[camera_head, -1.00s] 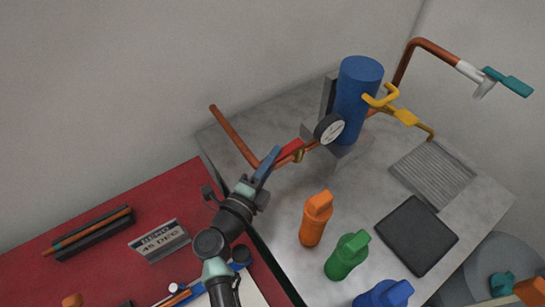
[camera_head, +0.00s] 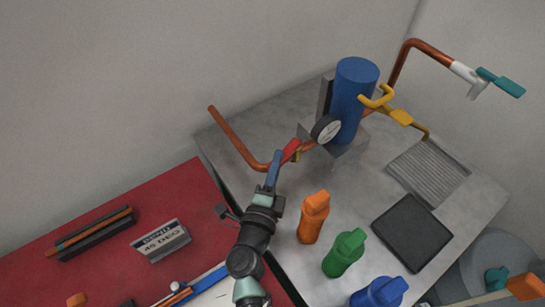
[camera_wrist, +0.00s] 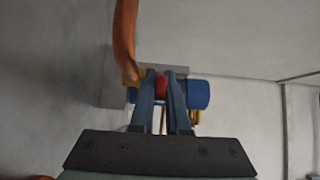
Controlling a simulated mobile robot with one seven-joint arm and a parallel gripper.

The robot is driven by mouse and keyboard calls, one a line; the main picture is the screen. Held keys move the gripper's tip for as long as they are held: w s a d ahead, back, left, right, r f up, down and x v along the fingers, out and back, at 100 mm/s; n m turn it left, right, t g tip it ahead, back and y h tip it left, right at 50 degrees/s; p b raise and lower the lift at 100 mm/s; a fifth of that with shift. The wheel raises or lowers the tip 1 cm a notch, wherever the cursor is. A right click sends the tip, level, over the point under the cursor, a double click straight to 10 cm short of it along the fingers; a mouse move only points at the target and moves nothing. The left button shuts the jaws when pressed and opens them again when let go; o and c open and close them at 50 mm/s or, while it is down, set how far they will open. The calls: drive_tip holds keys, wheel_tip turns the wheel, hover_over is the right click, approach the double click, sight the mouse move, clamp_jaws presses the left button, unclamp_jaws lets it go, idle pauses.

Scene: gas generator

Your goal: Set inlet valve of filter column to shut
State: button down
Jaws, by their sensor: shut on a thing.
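The filter column is a blue cylinder (camera_head: 354,92) with a round gauge (camera_head: 326,129) on its left side. A copper pipe (camera_head: 236,138) runs in from the left, with a red valve handle (camera_head: 291,151) beside the column. The handle lies at an angle across the pipe line. My gripper (camera_head: 276,160) is shut on the red handle's near end. In the wrist view, the red handle (camera_wrist: 162,86) shows between the two blue fingers, with the brass valve body (camera_wrist: 134,77) to the left and the blue column (camera_wrist: 199,94) behind.
Orange (camera_head: 313,217), green (camera_head: 344,252) and blue (camera_head: 380,293) bottles stand on the grey table, right of my arm.

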drive_tip(key=shift+s+d+r+n+t+y+b, duration=0.15)
drive_tip(key=shift+d+n+y+b, duration=0.3)
drive_tip(key=shift+y, duration=0.3)
drive_tip(key=shift+s+d+f+n+t+y+b, duration=0.15)
drive_tip(key=shift+n+y+b, duration=0.1)
drive_tip(key=shift+n+y, duration=0.4)
drive_tip(key=shift+r, duration=0.1)
drive_tip(key=c, duration=1.2)
unclamp_jaws()
drive_tip(key=shift+s+a+b, duration=0.2)
drive_tip(key=shift+s, duration=1.95)
drive_tip(key=shift+s+a+b, duration=0.15)
drive_tip(key=shift+s+a, duration=0.1)
drive_tip(key=shift+s, duration=1.95)
drive_tip(key=shift+s+a+b, duration=0.2)
drive_tip(key=shift+s, duration=1.95)
